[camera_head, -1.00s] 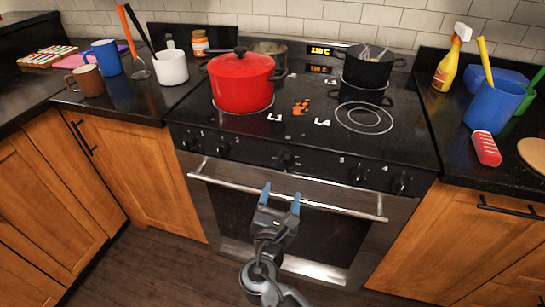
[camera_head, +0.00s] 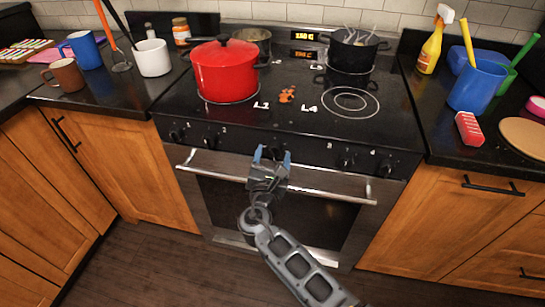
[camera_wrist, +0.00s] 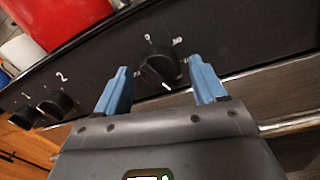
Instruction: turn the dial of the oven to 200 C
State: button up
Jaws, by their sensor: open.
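The oven dial (camera_wrist: 158,70) is a black round knob with a white mark at the middle of the stove's front panel. In the wrist view it shows between the two blue fingertips of my gripper, with gaps on both sides. My gripper (camera_head: 272,154) is open and empty, in front of the panel's middle and above the oven handle (camera_head: 335,192).
Burner knobs (camera_wrist: 53,104) sit to the left of the dial, with others to its right (camera_head: 346,162). A red pot (camera_head: 225,72) and a black pot (camera_head: 352,52) stand on the hob. The floor in front is clear.

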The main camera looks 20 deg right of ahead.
jog(key=shift+c, duration=0.4)
jog(key=c, duration=1)
jog(key=shift+f+b, duration=0.1)
jog(key=shift+b, duration=0.25)
jog(key=shift+f+m+b, duration=0.1)
jog(key=shift+m+b, duration=0.5)
jog(key=shift+b, duration=0.1)
jog(key=shift+w+a+m+h+b, duration=0.1)
jog(key=shift+m+h+b, duration=0.2)
jog(key=shift+m+b, duration=4.5)
jog(key=shift+r+n+b, duration=0.2)
jog(key=shift+n+b, duration=0.1)
jog(key=shift+b, duration=0.15)
